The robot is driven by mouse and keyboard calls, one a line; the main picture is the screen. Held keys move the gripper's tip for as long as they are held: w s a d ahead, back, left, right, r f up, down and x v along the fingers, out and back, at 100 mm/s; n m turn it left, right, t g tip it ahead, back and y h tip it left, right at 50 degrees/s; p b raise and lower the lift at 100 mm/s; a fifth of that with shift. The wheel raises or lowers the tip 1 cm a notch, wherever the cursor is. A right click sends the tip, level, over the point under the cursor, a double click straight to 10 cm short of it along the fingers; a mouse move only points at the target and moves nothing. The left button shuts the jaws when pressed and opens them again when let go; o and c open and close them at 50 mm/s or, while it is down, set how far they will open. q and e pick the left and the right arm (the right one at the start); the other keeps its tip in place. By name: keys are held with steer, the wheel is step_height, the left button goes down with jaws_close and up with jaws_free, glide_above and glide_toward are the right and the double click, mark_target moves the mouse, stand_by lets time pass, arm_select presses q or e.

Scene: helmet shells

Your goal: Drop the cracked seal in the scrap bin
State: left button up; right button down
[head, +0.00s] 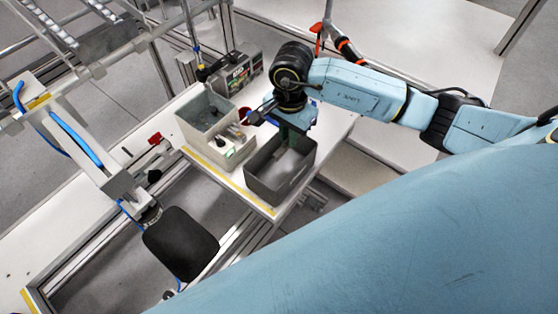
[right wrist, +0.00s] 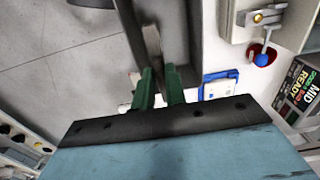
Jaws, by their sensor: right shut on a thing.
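My right gripper (head: 290,134) is over the near, dark grey open bin (head: 265,184), with its green fingers pointing down toward the opening. I cannot read a label that marks this as the scrap bin. In the right wrist view the green fingers (right wrist: 159,88) are close together, shut on a thin pale brown strip (right wrist: 152,40) that sticks out past their tips. It appears to be the seal, seen nearly edge-on; no crack can be made out. My left gripper is not in view.
A lighter grey bin (head: 193,132) stands left of the dark one, with a small tray of parts (head: 232,153) beside it. Dark labelled boxes (head: 237,75) stand behind. A white post with a black pad (head: 181,243) is at lower left.

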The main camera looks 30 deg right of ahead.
steer(key=shift+f+b, duration=0.95)
steer(key=shift+f, duration=1.05)
steer(key=c, duration=1.4)
jaws_free()
steer(key=shift+o, duration=0.2)
steer(key=shift+r, duration=0.1)
step_height(320, 180, up, 13)
steer(key=shift+r+b, duration=0.15)
steer(key=shift+b, duration=0.2)
